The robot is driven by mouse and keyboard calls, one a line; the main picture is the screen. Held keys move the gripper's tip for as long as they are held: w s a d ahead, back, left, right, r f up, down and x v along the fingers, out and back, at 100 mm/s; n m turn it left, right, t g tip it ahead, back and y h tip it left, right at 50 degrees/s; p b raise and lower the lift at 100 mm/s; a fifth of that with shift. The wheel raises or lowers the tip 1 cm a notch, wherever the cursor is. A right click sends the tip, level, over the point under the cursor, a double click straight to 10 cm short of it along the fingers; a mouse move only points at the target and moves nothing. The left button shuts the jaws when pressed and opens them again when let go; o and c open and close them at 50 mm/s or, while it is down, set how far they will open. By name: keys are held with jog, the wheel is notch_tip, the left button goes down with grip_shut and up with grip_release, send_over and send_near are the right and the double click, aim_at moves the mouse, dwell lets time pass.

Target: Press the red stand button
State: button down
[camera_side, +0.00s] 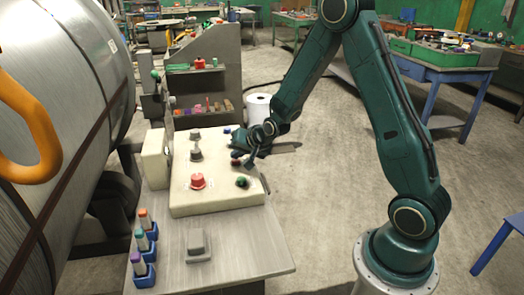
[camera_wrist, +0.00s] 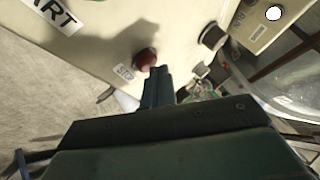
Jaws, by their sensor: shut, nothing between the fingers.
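A small round red button (camera_wrist: 146,57) with a STOP label (camera_wrist: 123,74) sits on the cream control box in the wrist view. In the side view a small dark red button (camera_side: 236,155) shows close to my gripper (camera_side: 248,162). A larger red button (camera_side: 197,181) stands on the box top, further left and nearer the camera. My gripper is shut and empty; in the wrist view its fingertips (camera_wrist: 159,72) are just right of and below the small red button. I cannot tell whether they touch it.
The cream box (camera_side: 215,199) also carries a green button (camera_side: 242,182) and dark knobs (camera_side: 195,134). The grey table (camera_side: 250,235) holds a grey block (camera_side: 197,244) and blue holders (camera_side: 144,272). A large metal cylinder (camera_side: 60,90) stands left.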

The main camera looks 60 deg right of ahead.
aim_at(238, 161)
jog(key=shift+r, duration=0.95)
jog(key=shift+r, duration=0.1)
jog(key=shift+r, duration=2.35)
jog(key=shift+s+r, duration=0.1)
